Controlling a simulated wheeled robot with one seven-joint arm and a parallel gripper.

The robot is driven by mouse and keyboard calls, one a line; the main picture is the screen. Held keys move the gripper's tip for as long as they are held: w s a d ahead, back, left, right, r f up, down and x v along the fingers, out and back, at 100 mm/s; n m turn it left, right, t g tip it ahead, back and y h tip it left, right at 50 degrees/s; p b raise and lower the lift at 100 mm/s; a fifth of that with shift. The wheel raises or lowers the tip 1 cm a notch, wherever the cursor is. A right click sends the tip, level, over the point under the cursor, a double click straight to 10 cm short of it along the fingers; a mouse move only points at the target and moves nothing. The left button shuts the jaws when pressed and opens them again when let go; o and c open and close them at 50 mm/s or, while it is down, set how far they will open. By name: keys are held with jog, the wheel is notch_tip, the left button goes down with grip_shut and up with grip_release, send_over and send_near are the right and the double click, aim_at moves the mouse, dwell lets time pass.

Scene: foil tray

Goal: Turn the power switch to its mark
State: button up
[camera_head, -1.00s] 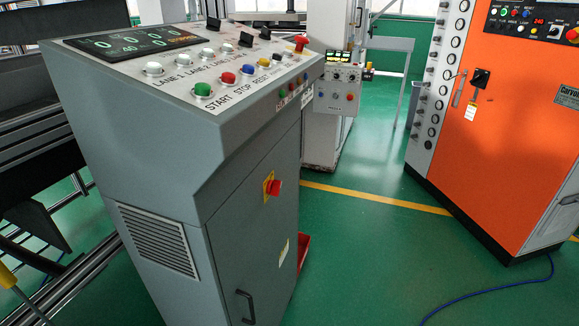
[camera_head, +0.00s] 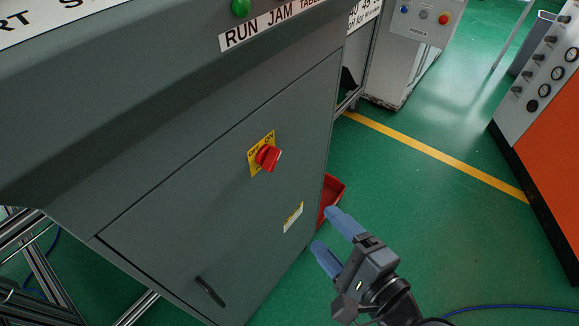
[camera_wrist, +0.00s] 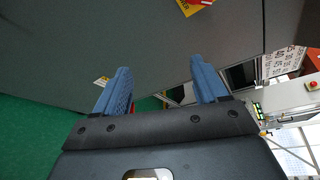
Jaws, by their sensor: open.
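The power switch (camera_head: 267,157) is a red rotary knob on a yellow plate (camera_head: 254,160) on the front door of the grey cabinet (camera_head: 180,190). The plate carries dark lettering; part of it reads ON. Part of the red knob and yellow plate also shows at the top edge of the wrist view (camera_wrist: 193,5). My gripper (camera_head: 329,234) is at the lower right of the head view, below and to the right of the switch and apart from it. Its two blue fingers are spread with nothing between them, and they also show in the wrist view (camera_wrist: 161,85).
A black door handle (camera_head: 210,291) and a small label (camera_head: 293,217) sit on the cabinet door. A red bin (camera_head: 331,190) stands on the floor beside the cabinet, behind my fingers.

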aim_at(276, 162)
jog(key=shift+w+a+r+g+y, duration=0.35)
jog(key=shift+w+a+r+y, duration=0.65)
jog(key=shift+w+a, duration=0.65)
jog(key=shift+w+a+r+g+y, duration=0.4)
jog(key=shift+w+a+r+y, duration=0.7)
jog(key=shift+w, duration=1)
jog(key=shift+w+a+r+g+y, duration=0.35)
jog(key=shift+w+a+r+y, duration=0.45)
jog(key=shift+w+a, duration=0.9)
jog(key=shift+w+d+f, duration=0.1)
jog(key=shift+w+d, duration=0.05)
jog(key=shift+d, duration=0.05)
jog(key=shift+c, duration=0.3)
jog(key=c, duration=1)
